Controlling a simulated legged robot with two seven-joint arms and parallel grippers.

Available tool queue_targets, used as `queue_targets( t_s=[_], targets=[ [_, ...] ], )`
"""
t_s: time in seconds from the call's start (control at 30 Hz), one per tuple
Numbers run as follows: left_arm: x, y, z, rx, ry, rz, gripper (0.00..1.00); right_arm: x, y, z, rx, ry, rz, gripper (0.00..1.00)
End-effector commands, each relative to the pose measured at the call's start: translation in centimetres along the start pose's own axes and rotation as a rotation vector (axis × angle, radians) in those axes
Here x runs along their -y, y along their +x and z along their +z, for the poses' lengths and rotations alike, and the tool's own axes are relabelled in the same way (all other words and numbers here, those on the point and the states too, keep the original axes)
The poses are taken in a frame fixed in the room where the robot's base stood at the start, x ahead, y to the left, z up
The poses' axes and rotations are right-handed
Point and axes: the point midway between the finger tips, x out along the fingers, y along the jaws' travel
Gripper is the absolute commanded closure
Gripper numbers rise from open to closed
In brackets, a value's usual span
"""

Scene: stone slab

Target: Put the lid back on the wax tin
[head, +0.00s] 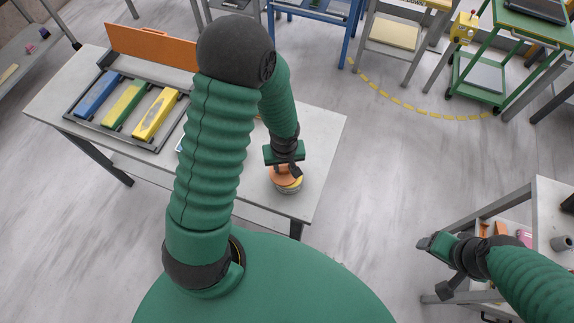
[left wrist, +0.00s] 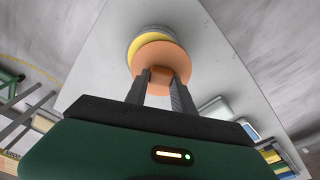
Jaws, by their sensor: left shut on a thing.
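My left gripper (head: 285,166) is shut on the orange lid (head: 281,178), near the slab table's right end. In the left wrist view, the gripper's fingers (left wrist: 161,76) pinch a block-like knob on the lid (left wrist: 158,56). The wax tin (head: 291,189) is round and grey with yellow on top. It shows partly behind the lid in the left wrist view (left wrist: 150,34). The lid covers much of the tin but looks offset from it; I cannot tell whether they touch. My right gripper (head: 432,246) hangs at the right, away from the tin; its jaw state is unclear.
The pale table top (head: 322,135) is clear right of the tin. A grey rack (head: 100,127) with blue, green and yellow blocks stands at its left, before an orange panel (head: 150,45). A pale object (left wrist: 216,108) lies nearby. Another table (head: 552,205) stands at right.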

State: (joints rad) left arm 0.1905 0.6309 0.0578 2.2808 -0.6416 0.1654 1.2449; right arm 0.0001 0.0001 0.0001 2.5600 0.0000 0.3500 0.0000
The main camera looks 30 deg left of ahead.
Motion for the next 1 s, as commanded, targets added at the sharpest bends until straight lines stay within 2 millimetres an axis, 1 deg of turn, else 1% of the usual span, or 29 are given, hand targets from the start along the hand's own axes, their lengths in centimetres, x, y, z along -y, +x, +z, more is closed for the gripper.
queue_targets(
  t_s=[1.0],
  targets=[
    [-1.5,-0.4,1.3,-0.002,0.003,-0.001,1.0,0.0,0.5,0.1,0.0,0.0,0.0,0.33]
  ],
)
